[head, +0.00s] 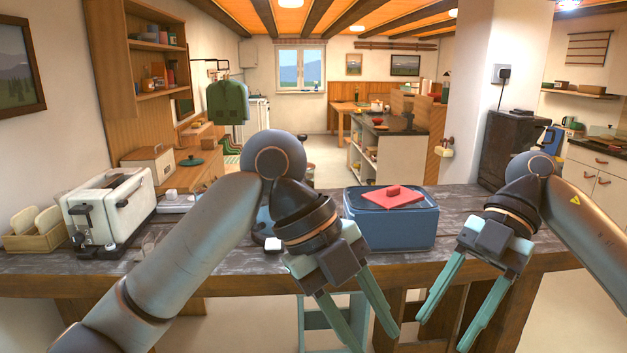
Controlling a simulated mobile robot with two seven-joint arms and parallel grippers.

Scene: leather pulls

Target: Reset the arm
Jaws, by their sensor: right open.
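My left arm comes in from the left and bends at the middle. Its gripper (374,340) points down in front of the counter's near edge, with its two teal fingers apart and nothing between them. My right arm comes in from the right. Its gripper (444,333) also hangs down in front of the counter edge, fingers apart and empty. Neither gripper holds anything. The two grippers are side by side with a gap between them.
A wooden counter (230,262) crosses the view. On it stand a white toaster (122,203), a wooden box with bread (32,238) and a blue bin (390,230) with a red item (392,197) on its lid. A dark cabinet (512,150) stands behind at right.

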